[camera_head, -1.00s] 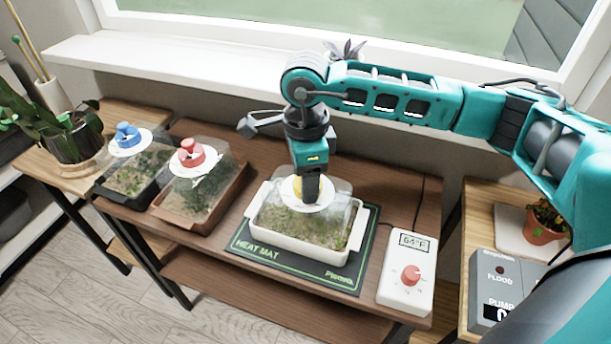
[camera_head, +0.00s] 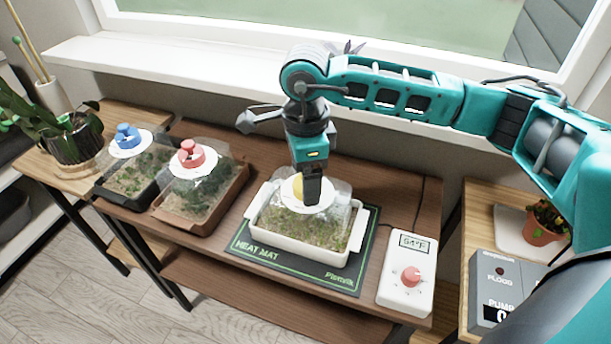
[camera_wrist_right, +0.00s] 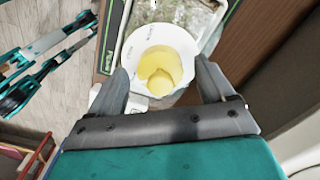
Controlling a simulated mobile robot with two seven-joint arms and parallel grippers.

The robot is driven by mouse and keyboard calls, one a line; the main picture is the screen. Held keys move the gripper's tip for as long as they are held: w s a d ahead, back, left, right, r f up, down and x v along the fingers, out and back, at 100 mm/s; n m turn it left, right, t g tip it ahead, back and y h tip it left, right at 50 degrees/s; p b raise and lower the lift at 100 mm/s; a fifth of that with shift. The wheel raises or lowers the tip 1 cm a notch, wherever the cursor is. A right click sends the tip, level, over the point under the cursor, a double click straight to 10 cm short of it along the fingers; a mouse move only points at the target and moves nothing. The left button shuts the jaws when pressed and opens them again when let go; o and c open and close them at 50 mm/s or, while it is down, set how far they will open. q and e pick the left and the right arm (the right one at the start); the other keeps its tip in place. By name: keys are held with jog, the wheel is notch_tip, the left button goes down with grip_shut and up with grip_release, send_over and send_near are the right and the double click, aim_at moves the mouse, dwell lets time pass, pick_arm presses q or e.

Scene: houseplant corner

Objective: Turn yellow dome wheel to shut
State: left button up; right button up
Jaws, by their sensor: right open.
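The yellow dome wheel (camera_head: 299,187) sits on a white disc (camera_head: 322,200) on top of the clear dome over a white tray (camera_head: 350,238). My right gripper (camera_head: 312,200) points down over the wheel and hides part of it in the head view. In the right wrist view, the yellow wheel (camera_wrist_right: 164,70) lies between and beyond the tips of the open right gripper (camera_wrist_right: 162,88), with space on both sides. Small marks on the white disc are too blurred to read. My left gripper is not in view.
A dome with a red wheel (camera_head: 191,153) and one with a blue wheel (camera_head: 127,135) stand to the left. The tray rests on a black heat mat (camera_head: 290,272). A white controller (camera_head: 406,272) with a red knob stands at its right.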

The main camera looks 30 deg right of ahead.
notch_tip(320, 180, up, 12)
jog(key=shift+p, duration=0.3)
jog(key=shift+s+f, duration=0.1)
dwell(0.4)
